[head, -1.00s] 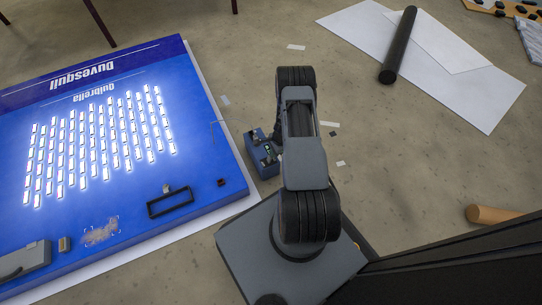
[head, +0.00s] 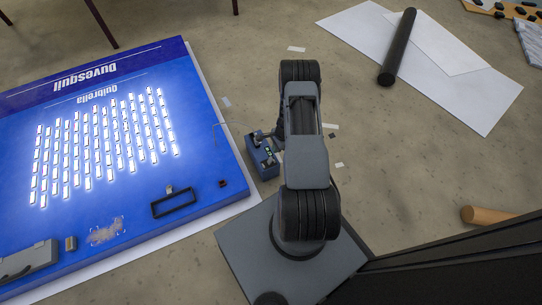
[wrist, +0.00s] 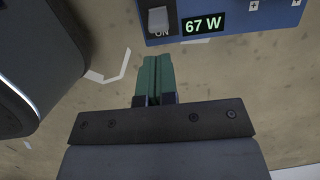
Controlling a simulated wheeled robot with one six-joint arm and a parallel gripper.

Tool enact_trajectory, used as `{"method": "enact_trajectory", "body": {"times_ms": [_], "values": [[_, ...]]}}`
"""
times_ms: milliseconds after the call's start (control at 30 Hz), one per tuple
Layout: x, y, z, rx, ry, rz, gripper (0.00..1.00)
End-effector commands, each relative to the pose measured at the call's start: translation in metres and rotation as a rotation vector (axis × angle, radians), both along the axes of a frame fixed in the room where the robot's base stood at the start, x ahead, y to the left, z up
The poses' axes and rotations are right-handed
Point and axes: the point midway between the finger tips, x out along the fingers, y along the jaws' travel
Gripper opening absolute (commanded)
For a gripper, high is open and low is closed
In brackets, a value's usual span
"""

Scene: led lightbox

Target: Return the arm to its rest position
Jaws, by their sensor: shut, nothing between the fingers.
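My gripper (wrist: 154,62) shows in the wrist view with its two green fingers pressed together and nothing between them. Its tips point toward a blue power box (wrist: 225,18) with a switch at ON and a display reading 67 W. I cannot judge the gap between the tips and the box. In the head view my arm is folded up over its base, and the gripper is hidden by it. The blue power box (head: 263,158) stands on the floor just left of my arm.
A lit blue lightbox panel (head: 190,100) with rows of glowing LEDs lies at the left. White sheets (head: 470,95) with a black tube (head: 397,48) lie at the upper right. A brown roll (head: 485,215) lies at the right. Floor between is mostly clear, with small scraps.

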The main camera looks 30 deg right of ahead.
Motion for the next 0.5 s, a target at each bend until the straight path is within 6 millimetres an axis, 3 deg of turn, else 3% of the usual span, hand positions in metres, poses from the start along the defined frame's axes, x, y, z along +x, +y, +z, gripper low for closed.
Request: {"method": "enact_trajectory", "body": {"times_ms": [133,500], "values": [[-0.0001,0.0006,0.016,0.001,0.001,0.001,0.0],[0.0001,0.0006,0.0165,0.0,0.001,0.001,0.0]]}}
